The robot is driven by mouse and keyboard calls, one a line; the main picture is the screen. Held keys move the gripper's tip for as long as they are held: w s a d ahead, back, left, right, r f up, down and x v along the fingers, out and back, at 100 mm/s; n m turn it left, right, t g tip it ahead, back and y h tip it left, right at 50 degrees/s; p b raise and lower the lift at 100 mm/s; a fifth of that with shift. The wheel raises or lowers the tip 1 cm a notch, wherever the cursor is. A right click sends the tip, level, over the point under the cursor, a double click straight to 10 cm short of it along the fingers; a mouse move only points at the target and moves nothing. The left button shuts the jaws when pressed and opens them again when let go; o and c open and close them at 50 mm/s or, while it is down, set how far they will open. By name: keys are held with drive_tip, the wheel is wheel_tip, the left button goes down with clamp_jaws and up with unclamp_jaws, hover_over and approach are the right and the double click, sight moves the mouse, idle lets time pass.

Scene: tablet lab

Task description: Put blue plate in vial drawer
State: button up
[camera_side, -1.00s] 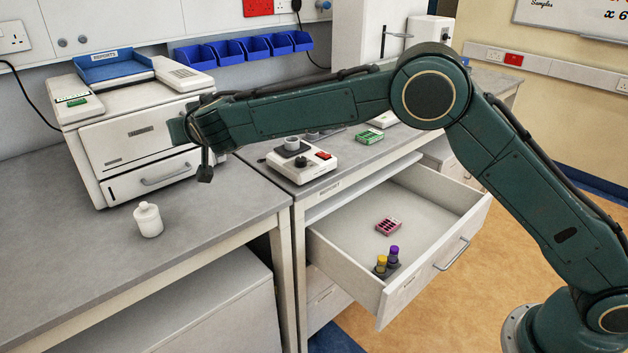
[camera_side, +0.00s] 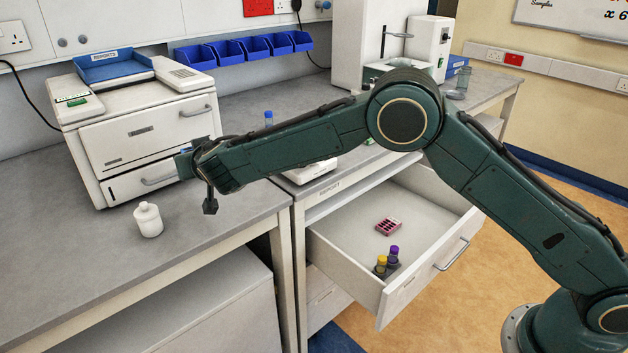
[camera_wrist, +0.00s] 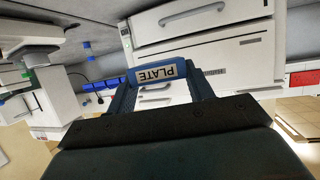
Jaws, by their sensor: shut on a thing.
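My gripper (camera_side: 187,164) is in front of the white machine's lower drawer in the side view. In the wrist view its two fingers are shut on the blue plate (camera_wrist: 161,74), a narrow blue piece whose white label reads PLATE upside down. The plate is held clear of the bench between the fingertips; in the side view I cannot make it out clearly. An open white drawer (camera_side: 345,262) under the right bench holds vials with yellow (camera_side: 381,262) and purple (camera_side: 394,253) caps in a dark holder at its front corner.
A pink rack (camera_side: 389,226) lies in the open drawer, with bare floor around it. A white bottle (camera_side: 148,220) stands on the left bench below my gripper. The white machine (camera_side: 140,130) stands close behind. A blue-capped vial (camera_side: 268,118) is beyond my forearm.

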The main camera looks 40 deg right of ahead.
drive_tip(key=shift+f, duration=6.2)
drive_tip(key=shift+f, duration=0.2)
drive_tip(key=o, duration=1)
drive_tip(key=shift+s, duration=0.1)
drive_tip(key=shift+v, duration=6.8)
drive_tip(key=shift+r, duration=0.15)
